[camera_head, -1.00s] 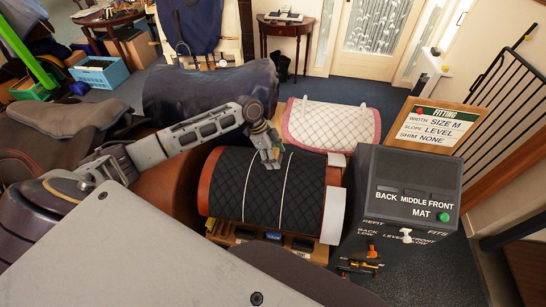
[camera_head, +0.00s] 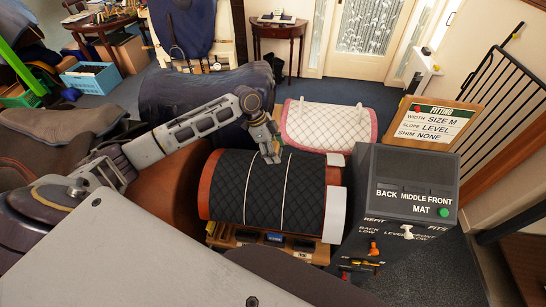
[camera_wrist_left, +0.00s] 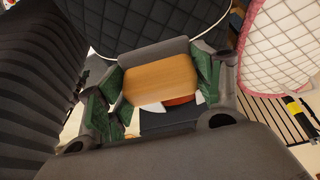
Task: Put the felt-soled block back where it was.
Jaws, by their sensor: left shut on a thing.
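My left gripper (camera_head: 271,158) is over the far side of the black quilted drum (camera_head: 260,205) with two white lines, near its top edge. In the left wrist view its green-padded fingers (camera_wrist_left: 158,90) are shut on the felt-soled block, whose plain wooden face (camera_wrist_left: 160,80) shows between them. My right gripper is not in view.
A white quilted pad with pink edging (camera_head: 325,125) lies just behind the drum. A grey console (camera_head: 402,205) with a green button stands close on the right. A dark blue saddle form (camera_head: 185,100) is behind the arm.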

